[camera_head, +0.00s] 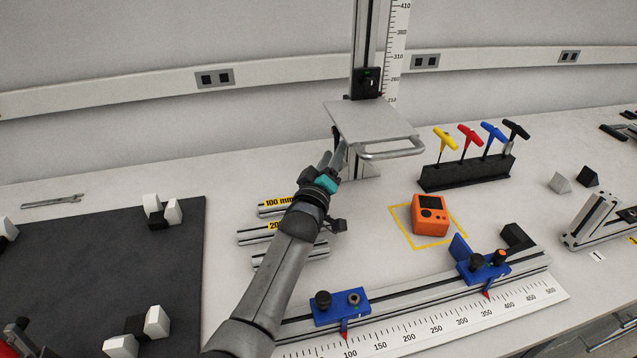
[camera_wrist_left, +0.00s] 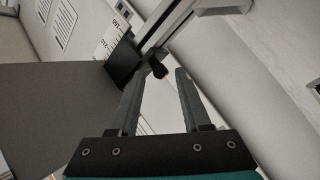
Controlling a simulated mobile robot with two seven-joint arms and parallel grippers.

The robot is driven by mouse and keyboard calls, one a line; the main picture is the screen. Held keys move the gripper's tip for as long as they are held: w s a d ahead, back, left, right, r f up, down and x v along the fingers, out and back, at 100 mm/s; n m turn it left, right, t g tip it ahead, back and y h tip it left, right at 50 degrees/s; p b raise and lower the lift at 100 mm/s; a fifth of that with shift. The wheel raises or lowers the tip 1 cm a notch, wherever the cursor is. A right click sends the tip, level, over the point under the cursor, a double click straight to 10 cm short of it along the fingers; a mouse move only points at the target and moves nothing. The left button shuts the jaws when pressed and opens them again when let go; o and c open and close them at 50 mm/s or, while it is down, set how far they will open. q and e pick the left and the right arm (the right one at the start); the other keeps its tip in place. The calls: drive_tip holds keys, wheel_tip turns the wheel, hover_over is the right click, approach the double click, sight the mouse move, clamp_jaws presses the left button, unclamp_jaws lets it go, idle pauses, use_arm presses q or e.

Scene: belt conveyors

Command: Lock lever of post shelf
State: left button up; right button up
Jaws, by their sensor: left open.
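The post shelf is a grey plate (camera_head: 372,120) with a front handle, carried by a black carriage (camera_head: 367,83) on an upright metal post beside a vertical scale. In the left wrist view, the plate's underside (camera_wrist_left: 55,110) fills the left. The lever is not clear in the head view.
Right of the shelf stand a black holder (camera_head: 465,173) with several coloured T-handle keys and an orange device (camera_head: 430,214). A rail (camera_head: 410,298) with blue stops lies in front. Metal bars (camera_head: 262,237) lie beside my left arm. A dark mat (camera_head: 70,270) lies left.

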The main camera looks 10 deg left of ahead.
use_arm(q)
drive_tip(key=p+v, duration=0.2)
drive_tip(key=v, duration=1.1)
drive_tip(key=shift+s+p, duration=0.3)
drive_tip(key=shift+p, duration=0.05)
drive_tip(key=shift+r, duration=0.1)
drive_tip(key=w+a+r+g+b, duration=0.2)
drive_tip(key=w+a+g, duration=0.1)
drive_tip(key=w+a, duration=0.3)
wheel_tip(320, 180, up, 4)
drive_tip(key=s+m+g+h+b, duration=0.2)
drive_tip(key=m+g+h, duration=0.1)
drive_tip(key=m+h, duration=0.15)
drive_tip(key=b+x, duration=0.1)
drive_tip(key=x, duration=0.3)
drive_tip(key=b+x, duration=0.1)
drive_tip(key=x, duration=0.4)
drive_tip(key=b+x, duration=0.1)
drive_tip(key=x, duration=0.4)
drive_tip(key=shift+s+d+f, duration=0.2)
drive_tip(key=shift+d+f, duration=0.15)
drive_tip(key=shift+d, duration=0.15)
clamp_jaws()
